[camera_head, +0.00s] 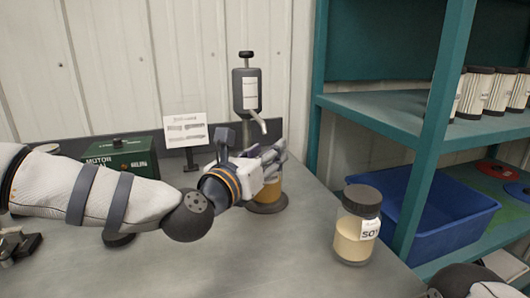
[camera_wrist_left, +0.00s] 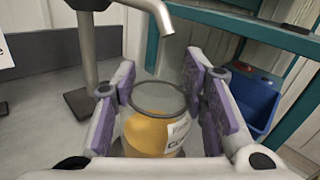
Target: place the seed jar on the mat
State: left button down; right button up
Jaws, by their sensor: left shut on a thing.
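My left gripper (camera_head: 268,172) is shut on an open-topped seed jar (camera_head: 269,189) with orange-yellow contents. In the left wrist view, both purple-padded fingers flank the jar (camera_wrist_left: 152,135), and its white label is partly hidden. The jar is below and near the spout of the grey dispenser (camera_head: 247,90). A dark round base (camera_head: 268,206) shows under the jar; I cannot tell whether they touch. A second jar (camera_head: 355,230), with a dark lid and pale contents, stands upright at the right of the table. I cannot tell which surface is the mat.
A green box (camera_head: 128,155) and a small sign (camera_head: 185,130) stand behind my left arm. The front middle of the table is clear.

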pick_arm(q)
jog(key=shift+f, duration=0.15)
jog(key=c, duration=1)
grip_release()
jog(key=shift+o, duration=0.2)
jog(key=shift+s+r, duration=0.1)
jog(key=shift+r, duration=0.15)
jog(key=shift+s+a, duration=0.2)
jog(key=v, duration=1.1)
jog(key=shift+s, duration=0.25)
jog(key=shift+a, duration=0.1)
